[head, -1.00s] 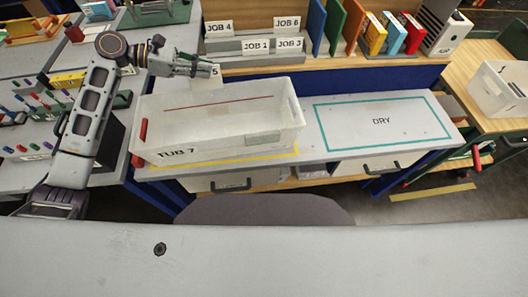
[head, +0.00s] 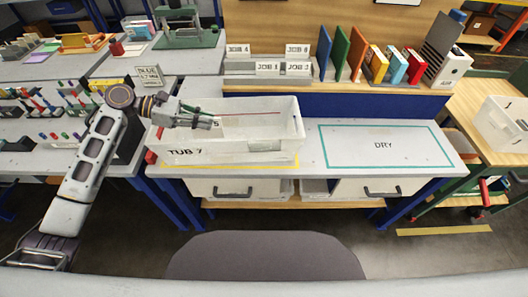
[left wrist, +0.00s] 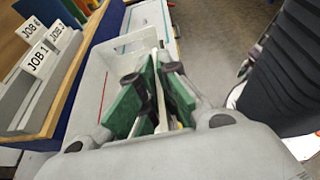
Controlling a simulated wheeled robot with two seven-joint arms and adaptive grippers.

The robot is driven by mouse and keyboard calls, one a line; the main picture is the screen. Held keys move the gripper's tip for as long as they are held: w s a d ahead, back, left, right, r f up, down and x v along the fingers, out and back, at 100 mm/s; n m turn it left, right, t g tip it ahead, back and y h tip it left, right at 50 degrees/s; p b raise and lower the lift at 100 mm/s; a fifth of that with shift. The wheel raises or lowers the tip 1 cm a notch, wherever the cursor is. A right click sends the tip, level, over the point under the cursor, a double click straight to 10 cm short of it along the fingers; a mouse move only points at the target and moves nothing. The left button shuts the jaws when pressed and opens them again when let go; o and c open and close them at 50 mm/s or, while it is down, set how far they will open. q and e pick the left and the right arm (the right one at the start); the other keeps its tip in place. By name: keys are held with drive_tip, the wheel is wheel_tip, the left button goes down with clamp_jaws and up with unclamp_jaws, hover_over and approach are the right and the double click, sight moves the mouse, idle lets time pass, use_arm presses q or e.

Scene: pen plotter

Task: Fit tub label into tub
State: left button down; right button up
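The white tub (head: 232,146), marked TUB 7, stands on the grey bench, with a thin red line along its inside. My left gripper (head: 212,122) is over the tub's left part, reaching in from the left. It is shut on the tub label, a small white card (head: 215,124) showing a 5, mostly hidden by the fingers. In the left wrist view, the green finger pads (left wrist: 155,85) stand either side of a thin white edge, with the tub's rim (left wrist: 97,62) beyond. I cannot tell whether the label touches the tub. My right gripper is not in view.
A rack of JOB cards (head: 268,69) stands behind the tub. Coloured boards and boxes (head: 375,62) stand at the back right. A green-outlined DRY area (head: 384,146) to the right is clear. A yellow outline (head: 285,164) shows under the tub's front.

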use_arm(q)
drive_tip(key=shift+d, duration=0.1)
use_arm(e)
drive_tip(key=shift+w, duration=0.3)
